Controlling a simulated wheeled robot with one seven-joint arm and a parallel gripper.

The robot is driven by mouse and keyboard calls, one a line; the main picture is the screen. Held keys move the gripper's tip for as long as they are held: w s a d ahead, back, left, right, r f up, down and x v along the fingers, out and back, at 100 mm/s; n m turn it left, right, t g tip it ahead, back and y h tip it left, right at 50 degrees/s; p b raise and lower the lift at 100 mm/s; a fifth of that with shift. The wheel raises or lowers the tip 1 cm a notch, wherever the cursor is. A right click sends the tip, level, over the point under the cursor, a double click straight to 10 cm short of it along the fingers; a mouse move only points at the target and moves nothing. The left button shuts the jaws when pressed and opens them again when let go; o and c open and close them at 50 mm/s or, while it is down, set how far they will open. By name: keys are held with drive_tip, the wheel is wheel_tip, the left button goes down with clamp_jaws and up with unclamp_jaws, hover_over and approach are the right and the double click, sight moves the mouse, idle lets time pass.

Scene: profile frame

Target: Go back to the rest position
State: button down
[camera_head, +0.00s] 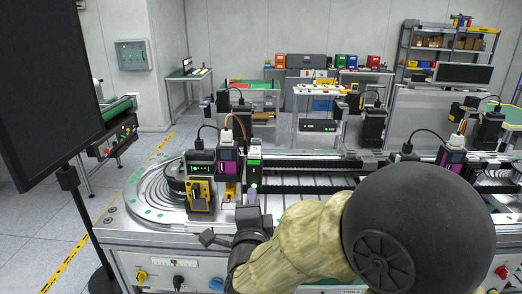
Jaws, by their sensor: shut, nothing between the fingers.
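My arm reaches in from the lower right, with a large dark round joint and a beige covered link. My gripper (249,216) is at the end of this arm, over the front edge of the machine line (325,228). It is small and partly merged with the dark parts around it. It is shut and I see nothing held in it. A yellow-and-black unit (201,190) and a purple-and-black unit (228,163) stand on the line just behind and to the left of it.
A dark screen (45,80) on a stand (88,225) rises at the left. A black track (315,180) runs along the line to the right. Front-panel knobs (141,276) sit below. Worktables (318,91) and a shelf (446,48) stand farther back. Open floor (45,240) lies at left.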

drive_tip(key=s+d+f+n+g+y+p, duration=0.1)
drive_tip(key=s+d+f+n+g+p, duration=0.15)
drive_tip(key=d+f+n+g, duration=0.75)
drive_tip(key=s+d+f+n+g, duration=0.2)
drive_tip(key=s+d+n+g, duration=0.1)
drive_tip(key=s, duration=0.3)
drive_tip(key=s+d+f+n+g+h+p, duration=0.1)
drive_tip(key=s+d+f+n+g, duration=0.1)
drive_tip(key=s+d, duration=0.4)
drive_tip(key=shift+s+d+f+n+g+h+p, duration=0.3)
drive_tip(key=shift+f+n+g, duration=0.1)
drive_tip(key=shift+n+g, duration=0.35)
